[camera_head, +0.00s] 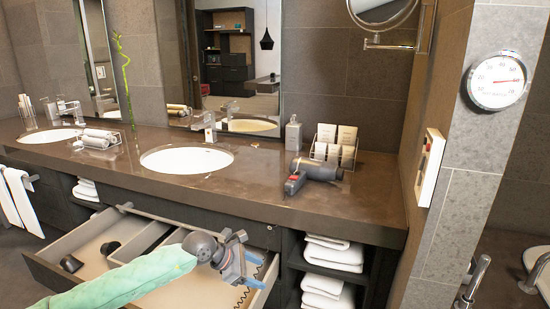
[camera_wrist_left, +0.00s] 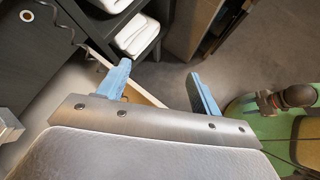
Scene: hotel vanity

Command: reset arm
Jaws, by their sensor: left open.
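My left gripper (camera_head: 256,270) is over the right end of a pulled-out drawer (camera_head: 88,238) in the head view. Its two blue fingers stand apart in the left wrist view (camera_wrist_left: 160,75), with nothing between them but a view past the drawer edge to the floor. Whether the fingers touch the drawer cannot be told. My green left arm covers part of the drawer front. My right gripper is not in view.
A hair dryer (camera_head: 313,172) lies on the brown counter (camera_head: 245,185), near a rack of cards (camera_head: 336,146) and a bottle (camera_head: 293,133). Folded towels (camera_head: 334,254) fill shelves right of the drawer. Dark items (camera_head: 71,263) lie inside the drawer.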

